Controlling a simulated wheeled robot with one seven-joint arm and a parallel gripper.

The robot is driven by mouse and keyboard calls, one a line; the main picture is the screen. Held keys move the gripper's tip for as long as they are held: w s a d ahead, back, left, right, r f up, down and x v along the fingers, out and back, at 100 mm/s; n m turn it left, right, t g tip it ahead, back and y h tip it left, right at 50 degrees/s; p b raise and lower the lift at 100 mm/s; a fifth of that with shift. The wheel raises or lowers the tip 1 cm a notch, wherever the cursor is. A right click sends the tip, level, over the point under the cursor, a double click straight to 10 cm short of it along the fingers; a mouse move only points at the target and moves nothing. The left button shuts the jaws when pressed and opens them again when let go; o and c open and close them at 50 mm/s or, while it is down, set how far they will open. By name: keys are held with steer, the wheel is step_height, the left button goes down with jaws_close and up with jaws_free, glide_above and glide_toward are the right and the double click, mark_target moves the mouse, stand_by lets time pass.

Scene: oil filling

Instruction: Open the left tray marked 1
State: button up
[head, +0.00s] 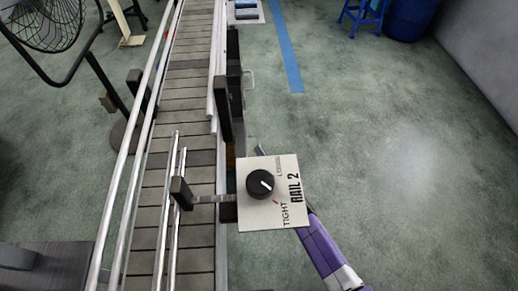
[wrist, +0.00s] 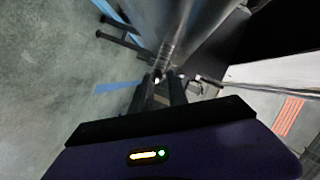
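No tray marked 1 can be made out in either view. My gripper (wrist: 164,88) shows in the wrist view with its two dark fingers apart. A grey metal post or leg stands straight beyond the fingertips, and I cannot tell whether anything touches them. A thin metal bar (wrist: 240,86) runs to the right of the fingers. In the head view my purple arm reaches up from the bottom right, and the RAIL 2 panel (head: 285,215) hides most of the gripper.
The RAIL 2 panel has a black knob (head: 260,184) and sits at the right side of the slatted conveyor (head: 187,95). A fan (head: 45,22) stands at the far left. A blue stool (head: 362,14) stands at the back. The floor on the right is clear.

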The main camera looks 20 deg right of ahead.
steer(key=shift+x, duration=1.55)
jaws_close()
